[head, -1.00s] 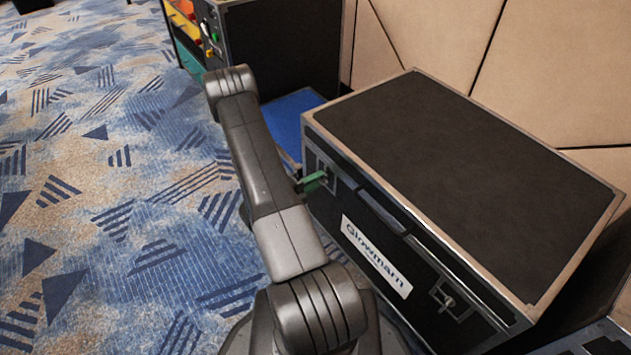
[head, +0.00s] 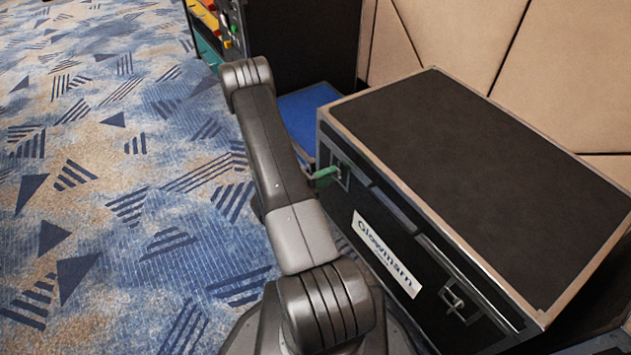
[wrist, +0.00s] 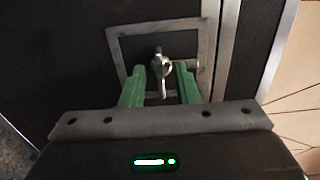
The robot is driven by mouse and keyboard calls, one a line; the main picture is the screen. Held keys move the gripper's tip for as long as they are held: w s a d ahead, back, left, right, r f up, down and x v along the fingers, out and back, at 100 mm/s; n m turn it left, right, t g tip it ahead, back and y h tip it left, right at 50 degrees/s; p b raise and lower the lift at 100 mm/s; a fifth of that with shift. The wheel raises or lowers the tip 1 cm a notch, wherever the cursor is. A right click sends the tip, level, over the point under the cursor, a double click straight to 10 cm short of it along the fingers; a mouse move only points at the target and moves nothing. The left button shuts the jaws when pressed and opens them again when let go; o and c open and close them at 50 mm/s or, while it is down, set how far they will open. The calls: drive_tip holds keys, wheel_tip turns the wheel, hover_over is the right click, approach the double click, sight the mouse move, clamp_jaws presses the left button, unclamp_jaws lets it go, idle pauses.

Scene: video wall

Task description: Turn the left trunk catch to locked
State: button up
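The black trunk (head: 480,170) with metal edging stands right of my arm in the head view. Its left catch shows in the wrist view as a small silver turn piece (wrist: 161,68) inside a square metal frame (wrist: 115,45). The turn piece points roughly up and down in that view. My gripper (wrist: 161,80) has green fingers, one on each side of the turn piece, with gaps showing, so it is open. In the head view my gripper (head: 325,174) is at the left catch plate (head: 343,177), and my arm partly blocks the view there.
The trunk's right catch (head: 455,301) and a white name label (head: 387,254) are on the same front face. A blue surface (head: 303,115) and a dark cabinet (head: 305,45) stand behind. Patterned carpet (head: 110,200) is open at left.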

drive_tip(key=p+v, duration=0.2)
drive_tip(key=v, duration=1.1)
drive_tip(key=shift+s+a+p, duration=0.2)
drive_tip(key=shift+a+p, duration=0.05)
drive_tip(key=shift+p, duration=0.05)
drive_tip(key=b+x, duration=0.2)
drive_tip(key=x, duration=1.2)
drive_tip(key=shift+b, duration=0.35)
drive_tip(key=shift+s+a, duration=0.1)
drive_tip(key=shift+a, duration=0.1)
drive_tip(key=p+v, duration=0.3)
drive_tip(key=v, duration=1.1)
drive_tip(key=w+d+n+b, duration=0.2)
drive_tip(key=w+d+n, duration=0.4)
drive_tip(key=d, duration=0.4)
drive_tip(key=shift+w+n, duration=0.4)
drive_tip(key=shift+w, duration=0.2)
idle(0.4)
idle(0.4)
